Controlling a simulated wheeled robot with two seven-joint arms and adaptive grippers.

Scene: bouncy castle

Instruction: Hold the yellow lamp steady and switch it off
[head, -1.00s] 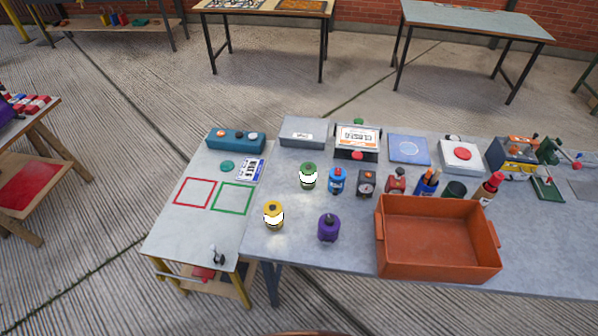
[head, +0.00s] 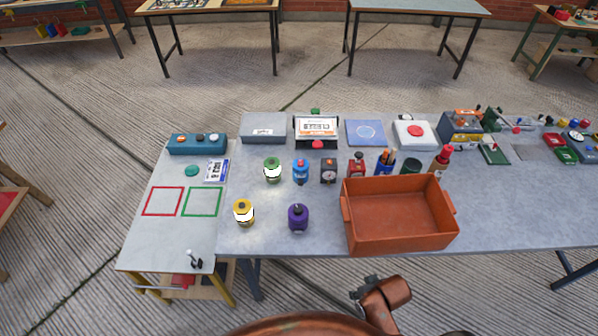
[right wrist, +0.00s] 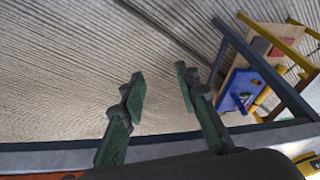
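The yellow lamp (head: 243,212) stands upright near the front left corner of the grey table in the head view. Its white middle band looks bright and lit. A dark spot shows on its top. No gripper is near it in the head view. My right gripper (right wrist: 159,75) shows in the right wrist view with its two green fingers apart and nothing between them. It is over the floor by the table's edge. My left gripper is not in view.
A purple lamp-like canister (head: 298,217) stands right of the yellow lamp. A lit green lamp (head: 272,171) and a blue canister (head: 300,172) stand behind. An orange crate (head: 350,239) is further right. A low side table (head: 150,244) adjoins on the left.

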